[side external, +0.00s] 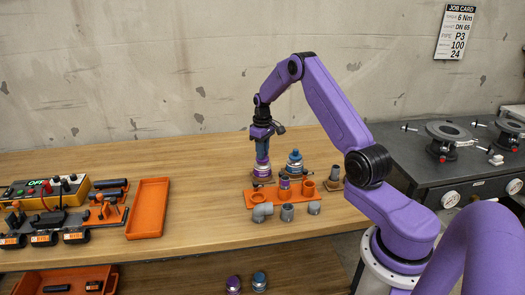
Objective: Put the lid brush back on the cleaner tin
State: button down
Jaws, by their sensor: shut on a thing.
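My gripper (262,152) points straight down over the wooden bench, left of the blue-topped tin. It is shut on a purple-topped lid, which I take to be the lid brush (262,159). Directly below is a tin with a pale and purple band (262,171), which I take to be the cleaner tin, standing on a small brown base. Lid and tin look in line and very close. I cannot tell whether the lid is seated or slightly above the rim. Any brush under the lid is hidden.
A blue-topped tin (295,160) stands close at right. An orange rack (262,199) with fittings sits in front, with grey pipe pieces (287,213) before it. An empty orange tray (148,208) lies left, with clear bench between. Purple-topped (233,284) and blue-topped (259,280) containers stand below.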

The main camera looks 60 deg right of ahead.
jog(key=shift+f, duration=0.25)
dwell(0.3)
jog(key=c, duration=0.8)
grip_release()
jog(key=shift+o, duration=0.2)
jog(key=shift+r, duration=3.75)
